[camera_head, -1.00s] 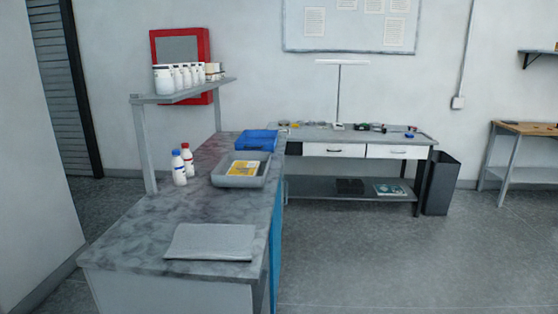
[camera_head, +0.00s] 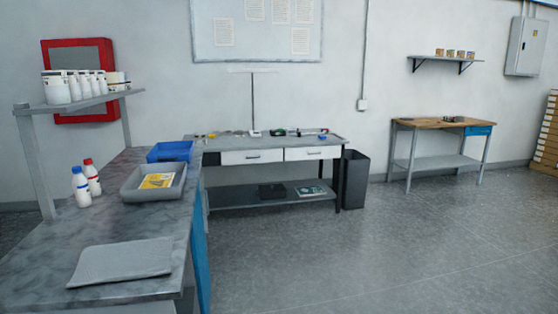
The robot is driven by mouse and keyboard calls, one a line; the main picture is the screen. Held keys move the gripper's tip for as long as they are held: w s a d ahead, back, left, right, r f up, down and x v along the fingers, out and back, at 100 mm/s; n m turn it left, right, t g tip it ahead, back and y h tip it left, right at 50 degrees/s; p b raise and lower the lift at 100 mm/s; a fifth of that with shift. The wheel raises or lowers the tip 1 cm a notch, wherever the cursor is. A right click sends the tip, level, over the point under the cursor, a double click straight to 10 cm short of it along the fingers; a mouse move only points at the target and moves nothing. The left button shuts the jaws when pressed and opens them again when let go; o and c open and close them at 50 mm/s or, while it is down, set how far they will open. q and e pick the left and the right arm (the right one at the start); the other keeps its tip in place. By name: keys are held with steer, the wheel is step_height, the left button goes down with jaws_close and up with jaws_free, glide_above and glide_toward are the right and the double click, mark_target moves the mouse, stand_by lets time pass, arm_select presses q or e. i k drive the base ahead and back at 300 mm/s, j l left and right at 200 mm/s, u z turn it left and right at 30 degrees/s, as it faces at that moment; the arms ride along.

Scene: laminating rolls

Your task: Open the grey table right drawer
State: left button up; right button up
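The grey table (camera_head: 272,144) stands against the back wall, with small tools on its top and a lower shelf. Its right drawer (camera_head: 312,153) has a white front with a dark handle and looks shut. Its left drawer (camera_head: 253,157) is also white and looks shut. The table is some distance away, beyond the counter. Neither of my grippers is in view.
A counter (camera_head: 130,222) fills the left, bearing a grey tray (camera_head: 130,194), blue tray, bottles and a grey sheet. A black bin (camera_head: 355,178) stands right of the table. A wooden bench (camera_head: 440,124) is further right. The floor (camera_head: 370,255) in front is clear.

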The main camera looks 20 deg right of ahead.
mark_target(330, 151)
steer(key=i+l+z, duration=0.6)
steer(key=i, duration=0.25)
steer(key=i+z, duration=0.35)
steer(key=i+l, duration=0.15)
steer(key=i, duration=1.85)
steer(key=i+l+z, duration=0.1)
steer(key=i, duration=1.9)
